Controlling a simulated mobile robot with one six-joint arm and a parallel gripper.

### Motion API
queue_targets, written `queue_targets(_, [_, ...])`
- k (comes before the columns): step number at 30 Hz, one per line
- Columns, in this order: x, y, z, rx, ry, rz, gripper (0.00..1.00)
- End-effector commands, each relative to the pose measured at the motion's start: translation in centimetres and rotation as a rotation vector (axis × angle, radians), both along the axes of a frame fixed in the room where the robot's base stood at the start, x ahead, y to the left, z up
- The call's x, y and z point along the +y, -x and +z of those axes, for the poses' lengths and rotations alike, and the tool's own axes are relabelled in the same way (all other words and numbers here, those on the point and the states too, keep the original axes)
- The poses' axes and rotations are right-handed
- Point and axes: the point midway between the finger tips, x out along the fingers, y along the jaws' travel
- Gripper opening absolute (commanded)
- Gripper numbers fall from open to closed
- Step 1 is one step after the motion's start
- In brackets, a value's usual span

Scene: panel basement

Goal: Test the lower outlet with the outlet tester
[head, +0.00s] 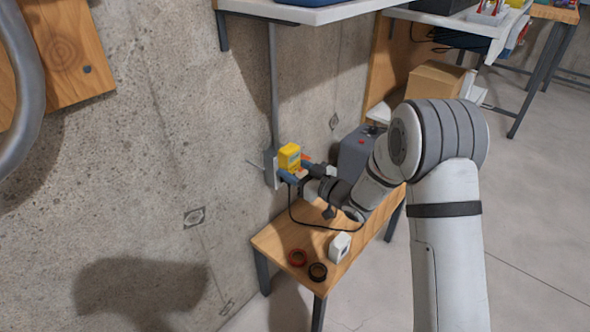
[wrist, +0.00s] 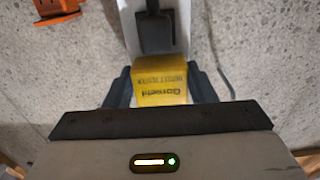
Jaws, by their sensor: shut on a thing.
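The yellow outlet tester (head: 290,156) is held in my gripper (head: 293,172) close to the wall. In the wrist view the tester (wrist: 159,84) sits between the two dark fingers, its printed lettering upside down. The outlet box (head: 269,168) is on the concrete wall at the end of a vertical conduit. Its white plate (wrist: 127,22) shows past the tester in the wrist view, with a dark plug-like piece (wrist: 155,32) on it. The sockets are hidden, and I cannot tell whether the tester touches the plate.
A black cord (head: 291,211) hangs below my gripper to the wooden bench (head: 285,242). A grey case (head: 354,150) stands behind. A white shelf (head: 300,14) is above.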

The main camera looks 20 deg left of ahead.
Motion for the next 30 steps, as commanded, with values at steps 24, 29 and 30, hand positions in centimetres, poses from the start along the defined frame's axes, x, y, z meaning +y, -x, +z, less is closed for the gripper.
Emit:
queue_targets(24, [0.11, -0.06, -0.01, 0.000, 0.000, 0.000, 0.14])
queue_targets(29, [0.18, -0.09, 0.00, 0.000, 0.000, 0.000, 0.56])
queue_targets(30, [0.18, -0.09, 0.00, 0.000, 0.000, 0.000, 0.59])
